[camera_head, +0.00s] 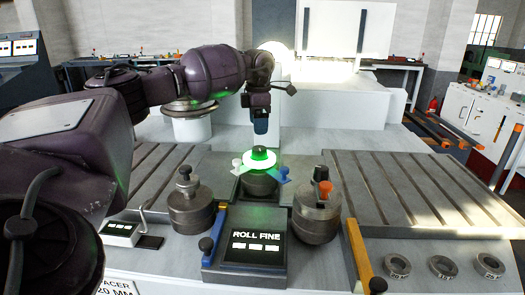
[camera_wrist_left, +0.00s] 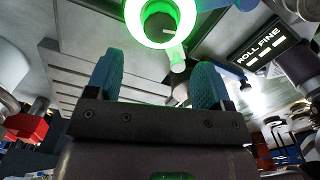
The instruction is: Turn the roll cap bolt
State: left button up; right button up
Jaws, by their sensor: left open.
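The roll cap bolt (camera_head: 260,153) is a dark knob lit green on top of the middle roll, with a bright green glowing ring (camera_head: 246,162) around it. Light-coloured and blue tabs stick out at the ring's sides. In the left wrist view the bolt (camera_wrist_left: 159,22) and ring show at the top, beyond the fingertips. My left gripper (camera_head: 261,126) points down above the bolt, apart from it. Its two blue-green fingers (camera_wrist_left: 158,72) stand wide apart with nothing between them. My right gripper is in neither view.
A left roll (camera_head: 190,212) and a right roll (camera_head: 316,222) flank the middle one. In front stands a "ROLL FINE" panel (camera_head: 256,258). A yellow-handled lever (camera_head: 359,252) stands right of it. Several rings, including one ring (camera_head: 397,258), lie at front right. Slotted beds extend both sides.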

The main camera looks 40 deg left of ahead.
aim_at(259, 148)
pick_arm(q)
notch_tip(259, 148, down, 9)
jog(key=shift+b, duration=0.35)
jog(key=c, duration=0.9)
